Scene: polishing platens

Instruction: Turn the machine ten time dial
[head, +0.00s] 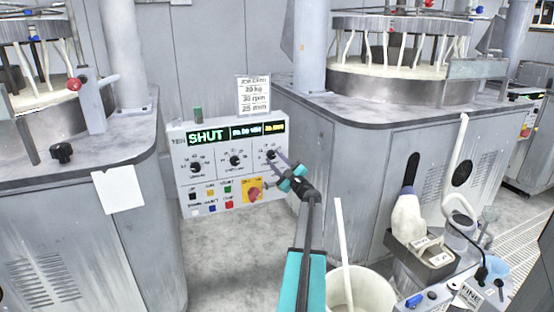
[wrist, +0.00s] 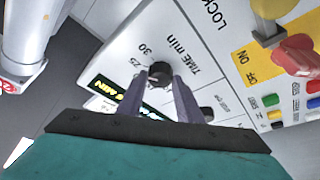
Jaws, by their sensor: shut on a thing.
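The time dial (wrist: 160,72) is a round black knob on the white control panel, labelled "TIME min", with 25 and 30 beside it in the wrist view. In the head view it is the rightmost of three black dials (head: 270,154) on the panel marked "TEN" (head: 222,178). My gripper (wrist: 160,84) has its two grey fingers on either side of the knob, shut on it. In the head view my gripper (head: 276,160) reaches the panel from the lower right and partly covers the dial. The display (head: 236,133) reads "SHUT" in green, with smaller text beside it.
A note (head: 253,94) stands above the panel. Polishing machines flank it on both sides. A white bucket (head: 362,288) stands at the front right.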

